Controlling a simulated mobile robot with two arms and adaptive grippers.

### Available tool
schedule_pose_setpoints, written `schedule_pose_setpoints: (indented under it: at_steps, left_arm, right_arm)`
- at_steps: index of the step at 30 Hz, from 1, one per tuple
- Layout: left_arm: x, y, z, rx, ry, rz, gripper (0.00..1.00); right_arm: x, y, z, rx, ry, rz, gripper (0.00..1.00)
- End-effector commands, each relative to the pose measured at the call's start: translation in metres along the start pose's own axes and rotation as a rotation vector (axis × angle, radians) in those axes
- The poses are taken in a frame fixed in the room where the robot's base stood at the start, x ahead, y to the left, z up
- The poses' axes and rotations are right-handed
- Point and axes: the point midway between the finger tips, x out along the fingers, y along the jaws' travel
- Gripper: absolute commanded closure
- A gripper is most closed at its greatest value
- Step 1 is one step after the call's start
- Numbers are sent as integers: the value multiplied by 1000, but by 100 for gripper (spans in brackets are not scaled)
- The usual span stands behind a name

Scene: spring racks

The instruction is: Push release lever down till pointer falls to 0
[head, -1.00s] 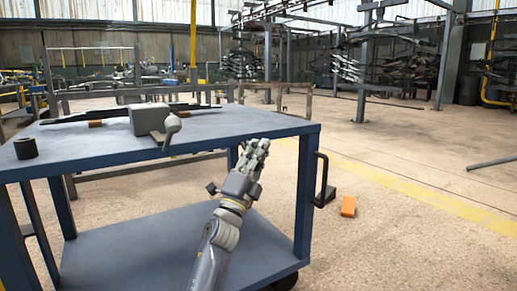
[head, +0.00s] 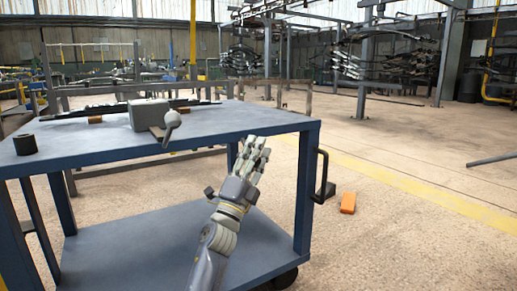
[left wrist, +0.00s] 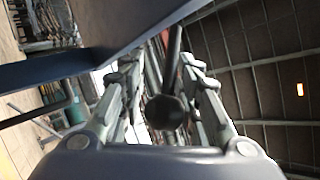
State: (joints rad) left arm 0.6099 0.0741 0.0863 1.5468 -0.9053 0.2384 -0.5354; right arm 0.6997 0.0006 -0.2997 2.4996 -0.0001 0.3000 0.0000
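A grey box-shaped device (head: 146,113) stands on the blue table (head: 225,122), in front of a long dark bar (head: 85,111). A lever with a pale round knob (head: 172,118) sticks out at its front right. I see no pointer or scale. My left gripper (head: 258,146) is to the right of the knob in the head view, near the table's front edge, with its fingers apart. The left wrist view shows both fingers spread, with a dark round-ended bar (left wrist: 166,112) between them in the picture; I cannot tell whether it is the lever or how far off. My right gripper is out of view.
A dark cylinder (head: 26,145) stands at the table's left end. A black handle (head: 322,178) is on the table's right side. An orange block (head: 348,203) lies on the floor to the right. The lower shelf (head: 130,250) looks empty.

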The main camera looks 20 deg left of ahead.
Motion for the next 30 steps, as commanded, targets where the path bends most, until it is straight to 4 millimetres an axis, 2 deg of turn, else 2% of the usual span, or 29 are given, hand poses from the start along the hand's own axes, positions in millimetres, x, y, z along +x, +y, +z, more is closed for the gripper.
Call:
schedule_pose_setpoints:
  at_steps: [30]
  left_arm:
    - [-73,2,1,0,0,2,70]
  right_arm:
    - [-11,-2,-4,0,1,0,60]
